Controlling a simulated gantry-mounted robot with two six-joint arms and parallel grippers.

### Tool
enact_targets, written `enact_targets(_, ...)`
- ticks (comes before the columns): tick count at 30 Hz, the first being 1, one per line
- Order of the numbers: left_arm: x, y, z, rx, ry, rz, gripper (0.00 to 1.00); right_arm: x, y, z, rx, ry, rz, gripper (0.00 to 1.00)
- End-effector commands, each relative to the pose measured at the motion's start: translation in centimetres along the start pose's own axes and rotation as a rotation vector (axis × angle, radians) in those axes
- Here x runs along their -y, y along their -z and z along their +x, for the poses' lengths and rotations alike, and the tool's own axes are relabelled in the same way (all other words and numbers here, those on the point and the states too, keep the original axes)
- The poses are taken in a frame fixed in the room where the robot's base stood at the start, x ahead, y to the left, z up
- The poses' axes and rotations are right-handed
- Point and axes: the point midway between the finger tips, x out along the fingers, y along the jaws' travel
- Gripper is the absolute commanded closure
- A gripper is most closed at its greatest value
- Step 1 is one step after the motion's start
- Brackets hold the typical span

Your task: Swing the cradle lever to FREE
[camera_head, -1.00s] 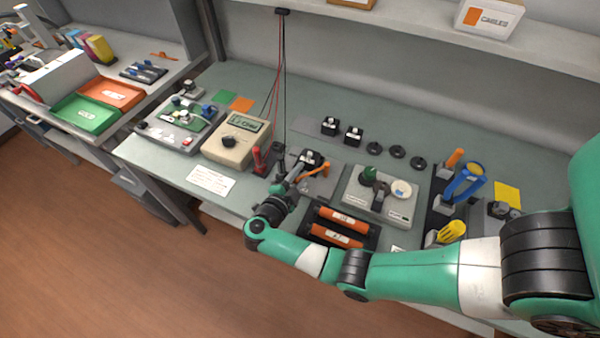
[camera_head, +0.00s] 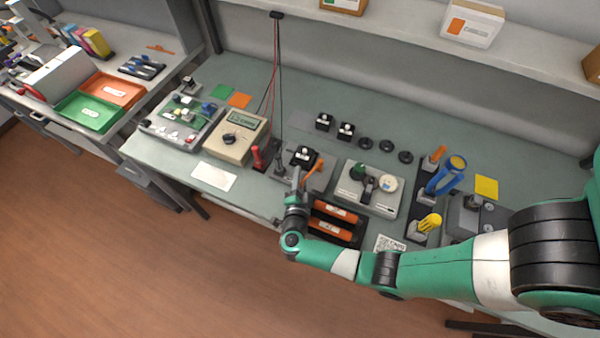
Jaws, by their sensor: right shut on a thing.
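The cradle (camera_head: 321,181) is a grey plate on the bench with a black block (camera_head: 304,155) on it. Its orange lever (camera_head: 315,171) slants from upper right to lower left, beside the block. My right gripper (camera_head: 298,182) is at the lever's lower left end and is shut on it. The gripper hides that end of the lever. Any FREE marking is too small to read or hidden. My left gripper is not in view.
A black tray with orange cartridges (camera_head: 335,211) lies just right of my right wrist. A beige meter (camera_head: 234,138) and a red-handled tool (camera_head: 257,158) stand to the left. Thin cables hang behind.

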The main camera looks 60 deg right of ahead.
Motion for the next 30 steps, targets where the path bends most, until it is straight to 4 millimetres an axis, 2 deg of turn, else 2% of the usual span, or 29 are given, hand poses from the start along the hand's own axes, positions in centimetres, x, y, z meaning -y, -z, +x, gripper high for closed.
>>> enact_targets(1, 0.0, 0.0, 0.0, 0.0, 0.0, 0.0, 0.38, 0.0, 0.0, 0.0, -0.001, 0.0, 0.0, 1.0)
enact_targets(2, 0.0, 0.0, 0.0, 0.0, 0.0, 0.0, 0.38, 0.0, 0.0, 0.0, -0.002, 0.0, 0.0, 0.72)
enact_targets(6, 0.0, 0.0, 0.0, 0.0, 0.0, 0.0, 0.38, 0.0, 0.0, 0.0, -0.001, 0.0, 0.0, 0.47)
enact_targets(7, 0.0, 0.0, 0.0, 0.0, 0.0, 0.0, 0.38, 0.0, 0.0, 0.0, -0.001, 0.0, 0.0, 0.44)
enact_targets(15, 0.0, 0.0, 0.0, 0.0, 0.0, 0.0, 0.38, 0.0, 0.0, 0.0, -0.001, -0.001, 0.0, 0.44)
enact_targets(19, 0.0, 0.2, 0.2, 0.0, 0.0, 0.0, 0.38, 0.2, 0.0, -1.0, 0.002, 0.001, -0.001, 0.44)
enact_targets(23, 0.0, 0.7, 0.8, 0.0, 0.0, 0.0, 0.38, 0.3, 0.0, -3.5, 0.004, 0.004, -0.002, 0.44)
enact_targets(30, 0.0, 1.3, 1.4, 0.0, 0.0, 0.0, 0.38, 0.2, 0.0, -9.2, 0.004, 0.003, -0.001, 0.44)
